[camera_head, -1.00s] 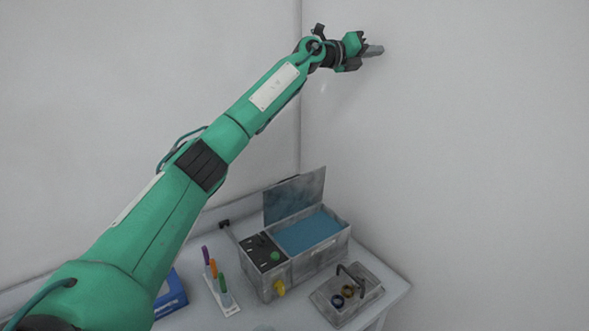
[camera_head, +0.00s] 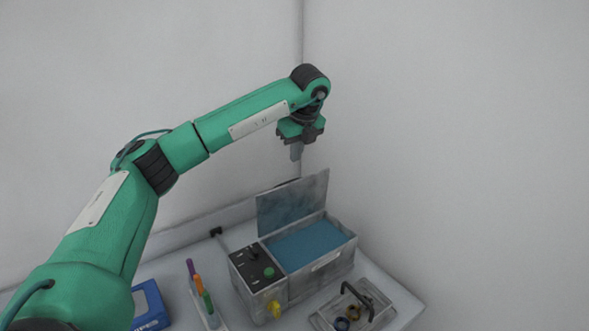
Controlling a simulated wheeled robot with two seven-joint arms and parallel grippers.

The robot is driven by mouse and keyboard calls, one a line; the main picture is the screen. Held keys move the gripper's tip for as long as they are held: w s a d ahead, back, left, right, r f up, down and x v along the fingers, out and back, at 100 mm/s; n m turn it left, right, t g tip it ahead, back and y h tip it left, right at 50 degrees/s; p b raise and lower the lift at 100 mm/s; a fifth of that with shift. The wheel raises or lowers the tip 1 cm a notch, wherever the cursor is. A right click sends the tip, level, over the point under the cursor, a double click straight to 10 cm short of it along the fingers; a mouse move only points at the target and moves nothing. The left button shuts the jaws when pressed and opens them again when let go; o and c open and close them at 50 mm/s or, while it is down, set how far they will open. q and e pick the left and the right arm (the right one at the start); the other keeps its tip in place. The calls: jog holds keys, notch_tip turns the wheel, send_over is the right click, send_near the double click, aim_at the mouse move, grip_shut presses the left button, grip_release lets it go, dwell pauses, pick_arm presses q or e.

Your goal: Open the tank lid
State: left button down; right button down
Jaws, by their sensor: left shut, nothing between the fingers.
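The tank (camera_head: 322,268) is a grey metal box on the table, with blue liquid (camera_head: 306,240) showing inside. Its lid (camera_head: 291,208) stands raised, roughly upright, along the tank's back edge, so the top is uncovered. My left gripper (camera_head: 297,152) points down above and behind the lid, shut and empty. It appears apart from the lid. My right gripper is not in view.
The tank's control panel (camera_head: 257,266) has a green button, and a yellow tap (camera_head: 274,308) is at its front. A rack with colored tubes (camera_head: 200,290) and a blue box (camera_head: 150,304) stand left. A tray with rings (camera_head: 352,308) is at right. White walls rise behind.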

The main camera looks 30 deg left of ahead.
pick_arm(q)
jog(key=p, duration=0.4)
send_over(290, 199)
jog(key=w, duration=0.2)
notch_tip(290, 199, down, 9)
jog(key=shift+a+f, duration=0.1)
jog(key=shift+a, duration=0.3)
jog(key=shift+w+a+f+h+b, duration=0.15)
jog(key=shift+w+a+h+b, duration=0.2)
jog(key=shift+a+h+b, duration=0.25)
jog(key=shift+w+a+f+g+h, duration=0.1)
jog(key=shift+w+a+g+h, duration=0.2)
jog(key=shift+a, duration=0.25)
jog(key=shift+w+a+f+g+h, duration=0.1)
jog(key=shift+a+g+h, duration=0.1)
jog(key=shift+a+h, duration=0.3)
jog(key=shift+a+r, duration=0.1)
jog(key=shift+r, duration=0.1)
